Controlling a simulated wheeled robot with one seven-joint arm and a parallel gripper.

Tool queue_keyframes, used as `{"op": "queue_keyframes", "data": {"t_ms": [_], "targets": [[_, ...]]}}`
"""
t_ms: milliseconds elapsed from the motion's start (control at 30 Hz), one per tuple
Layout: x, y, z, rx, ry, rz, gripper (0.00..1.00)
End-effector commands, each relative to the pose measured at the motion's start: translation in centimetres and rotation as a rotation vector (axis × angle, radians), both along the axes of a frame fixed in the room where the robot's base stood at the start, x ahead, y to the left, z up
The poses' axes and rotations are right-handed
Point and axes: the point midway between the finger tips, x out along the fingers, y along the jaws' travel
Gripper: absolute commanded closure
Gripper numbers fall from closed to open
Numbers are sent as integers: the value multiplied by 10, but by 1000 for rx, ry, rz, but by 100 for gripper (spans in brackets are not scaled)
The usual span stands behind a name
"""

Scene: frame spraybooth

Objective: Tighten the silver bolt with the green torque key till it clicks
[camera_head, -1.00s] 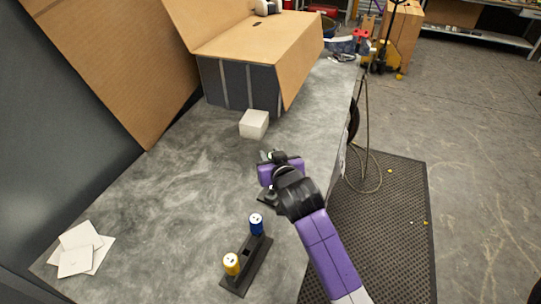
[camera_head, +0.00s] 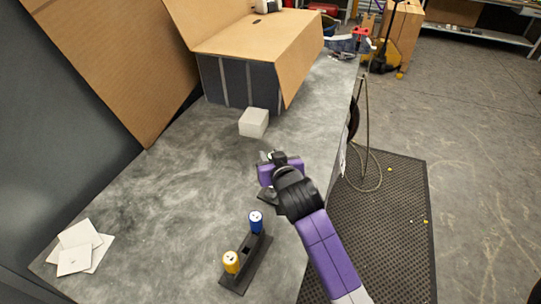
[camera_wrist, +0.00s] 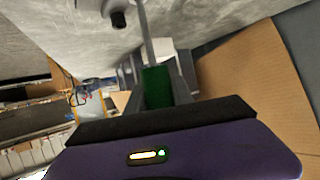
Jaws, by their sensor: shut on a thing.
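The green torque key (camera_wrist: 156,86) is upright between the fingers of my gripper (camera_wrist: 156,98) in the wrist view. Its silver shank (camera_wrist: 147,35) runs to the top edge, where its tip is out of frame. A pale grey fitting (camera_wrist: 92,5) with a dark round knob (camera_wrist: 118,18) shows beside the shank. I cannot make out the silver bolt, or whether the key touches it. In the head view my gripper (camera_head: 272,158) is over the grey bench, and the key is mostly hidden by my wrist.
A black rack (camera_head: 238,282) near the front holds a blue-topped key (camera_head: 256,222) and a yellow-topped key (camera_head: 231,262). A white block (camera_head: 254,123) stands beyond my gripper, before a large cardboard box (camera_head: 262,45). White cards (camera_head: 75,260) lie at left. The bench's left middle is clear.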

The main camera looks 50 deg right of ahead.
Motion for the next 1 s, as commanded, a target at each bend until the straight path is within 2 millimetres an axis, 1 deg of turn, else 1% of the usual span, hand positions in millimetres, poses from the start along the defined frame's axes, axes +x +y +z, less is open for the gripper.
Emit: {"op": "queue_keyframes", "data": {"t_ms": [533, 567, 600, 667, 700, 867, 1000], "targets": [[0, 0, -11, -1, -1, 0, 100], [0, 0, -10, -1, -1, 0, 78], [0, 0, -10, -1, -1, 0, 86], [0, 0, -10, -1, -1, 0, 98], [0, 0, -10, -1, -1, 0, 100], [0, 0, -11, -1, 1, -10, 100], [0, 0, -12, -2, 3, -78, 100]]}}
